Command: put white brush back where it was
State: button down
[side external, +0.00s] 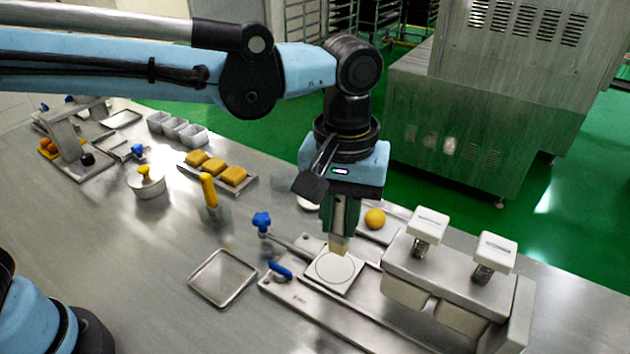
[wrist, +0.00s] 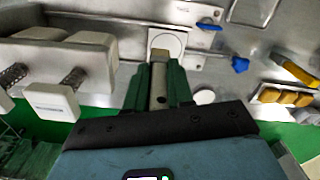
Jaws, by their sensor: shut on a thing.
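My gripper (side external: 341,218) points down with its green fingers shut on the brush. In the wrist view, the brush (wrist: 159,56) shows between and beyond the green fingertips (wrist: 158,70), in front of the white plate (wrist: 180,42). I cannot tell if the tip touches the plate.
The metal machine with two white-capped knobs (side external: 430,224) stands right of my gripper. An orange ball (side external: 375,218) lies behind. A blue-knobbed rod (side external: 262,222), an empty tray (side external: 223,277), and a yellow-handled tool (side external: 208,190) are left. The front left table is clear.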

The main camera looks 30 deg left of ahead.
jog(key=w+a, duration=1.1)
jog(key=a, duration=0.3)
jog(key=shift+w+a+f, duration=1.1)
jog(key=shift+a+f, duration=0.5)
jog(key=shift+f, duration=0.15)
jog(key=shift+w+a+f, duration=1.1)
jog(key=shift+a+f, duration=0.5)
jog(key=shift+f, duration=0.1)
jog(key=shift+w+a+f, duration=1.1)
jog(key=shift+a+f, duration=0.5)
jog(key=shift+f, duration=0.15)
jog(key=shift+f, duration=0.15)
jog(key=c, duration=1)
grip_release()
